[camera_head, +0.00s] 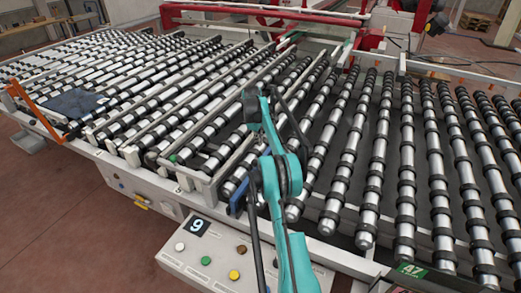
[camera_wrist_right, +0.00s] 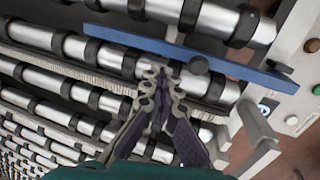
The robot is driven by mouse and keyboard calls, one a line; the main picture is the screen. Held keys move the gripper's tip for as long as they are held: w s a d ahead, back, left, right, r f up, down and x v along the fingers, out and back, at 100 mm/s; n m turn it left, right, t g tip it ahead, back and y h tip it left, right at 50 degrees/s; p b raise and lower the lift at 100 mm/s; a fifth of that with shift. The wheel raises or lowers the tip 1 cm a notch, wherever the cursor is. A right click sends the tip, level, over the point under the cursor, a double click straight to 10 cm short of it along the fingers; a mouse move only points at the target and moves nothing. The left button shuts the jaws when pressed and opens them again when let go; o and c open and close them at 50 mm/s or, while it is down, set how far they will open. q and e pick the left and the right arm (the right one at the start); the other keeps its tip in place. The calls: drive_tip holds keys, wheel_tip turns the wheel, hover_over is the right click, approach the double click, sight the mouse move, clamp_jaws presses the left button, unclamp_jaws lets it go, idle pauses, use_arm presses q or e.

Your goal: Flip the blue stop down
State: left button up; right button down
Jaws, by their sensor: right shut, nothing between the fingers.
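The blue stop (camera_wrist_right: 235,68) is a long flat blue bar. In the wrist view it runs from the upper left to the right edge, lying across my view above the rollers, with a dark round knob near its middle. In the head view its near end (camera_head: 236,199) shows beside my teal arm, which hides much of the rest. My right gripper (camera_wrist_right: 160,75) has its fingers together and empty, with the tips close to the bar's lower edge in the picture. I cannot tell whether they touch it. My left gripper is not in view.
Silver conveyor rollers with black rings (camera_head: 405,190) fill both sides. Metal rails and posts (camera_head: 207,187) stand left of the stop. A control panel with buttons (camera_head: 205,261) is at the front. A dark glass sheet (camera_head: 75,103) lies at the far left.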

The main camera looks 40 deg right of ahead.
wheel_tip(320, 180, up, 3)
drive_tip(key=shift+d, duration=0.15)
idle(0.4)
